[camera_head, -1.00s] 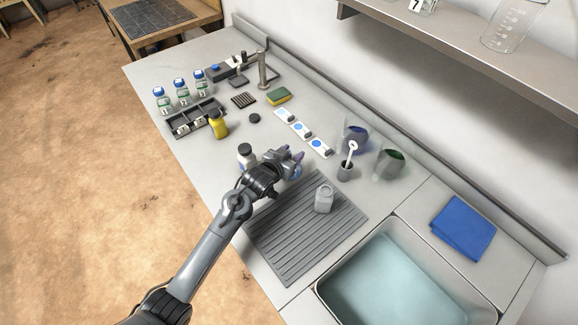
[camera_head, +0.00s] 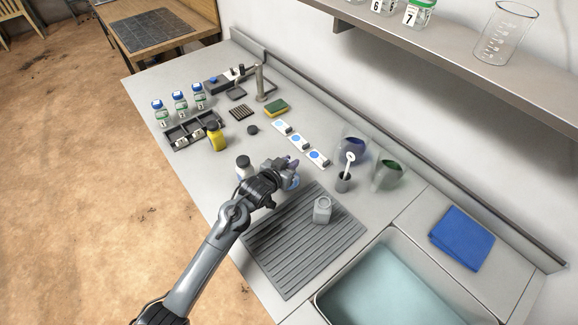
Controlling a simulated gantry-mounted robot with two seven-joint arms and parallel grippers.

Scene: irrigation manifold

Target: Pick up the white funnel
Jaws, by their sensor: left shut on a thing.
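My left gripper (camera_head: 290,177) is over the worktop at the back left edge of the grey ribbed mat. It is shut on a small pale thing, mostly hidden by the fingers and wrist, and I cannot tell its shape. I cannot make out a white funnel clearly anywhere in view. A white bottle with a dark cap (camera_head: 243,164) stands just left of my left wrist, partly covered by it. My right gripper is not in view.
The ribbed mat (camera_head: 290,262) holds a grey-white bottle (camera_head: 322,209). The basin (camera_head: 400,285) and blue cloth (camera_head: 462,237) are at right. A yellow bottle (camera_head: 216,136) stands at left.

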